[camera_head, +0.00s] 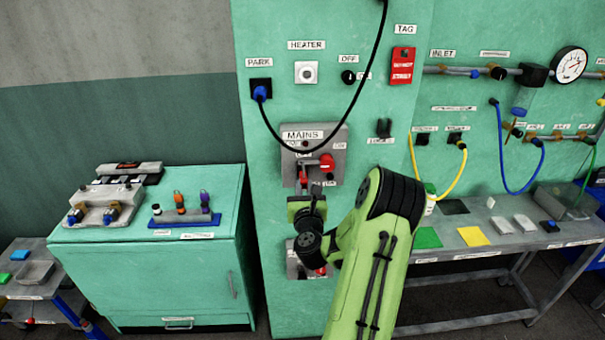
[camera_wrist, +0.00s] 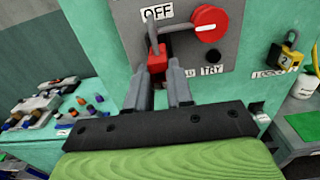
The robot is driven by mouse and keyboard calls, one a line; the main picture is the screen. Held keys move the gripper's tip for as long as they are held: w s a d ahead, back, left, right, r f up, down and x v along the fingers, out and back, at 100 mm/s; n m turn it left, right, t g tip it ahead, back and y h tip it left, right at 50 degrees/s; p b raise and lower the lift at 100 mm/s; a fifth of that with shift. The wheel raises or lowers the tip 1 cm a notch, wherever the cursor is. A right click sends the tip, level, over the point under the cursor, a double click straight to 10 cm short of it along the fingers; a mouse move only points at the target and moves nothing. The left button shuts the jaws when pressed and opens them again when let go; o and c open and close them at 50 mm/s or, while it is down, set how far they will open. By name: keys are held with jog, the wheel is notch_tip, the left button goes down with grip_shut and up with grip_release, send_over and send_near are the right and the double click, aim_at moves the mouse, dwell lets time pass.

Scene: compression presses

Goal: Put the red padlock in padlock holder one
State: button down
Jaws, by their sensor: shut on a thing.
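The red padlock (camera_wrist: 157,62) is between the fingertips of my gripper (camera_wrist: 160,80) in the wrist view, its grey shackle pointing up. My gripper is shut on it. It is in front of the lower left of the grey MAINS panel (camera_wrist: 240,50), below the OFF label and left of the red rotary knob (camera_wrist: 208,24). I cannot tell whether the shackle passes through anything on the panel. In the head view my gripper (camera_head: 304,190) is just below the panel, with the padlock (camera_head: 303,176) small at its tip. I cannot make out which fitting is padlock holder one.
A dark padlock-like item (camera_head: 384,128) hangs right of the panel; it has a yellowish part in the wrist view (camera_wrist: 290,56). A green cabinet (camera_head: 215,250) stands left, a workbench (camera_head: 460,258) right.

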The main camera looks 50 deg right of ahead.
jog(key=b+v, duration=0.3)
jog(key=v, duration=0.1)
jog(key=shift+b, duration=0.3)
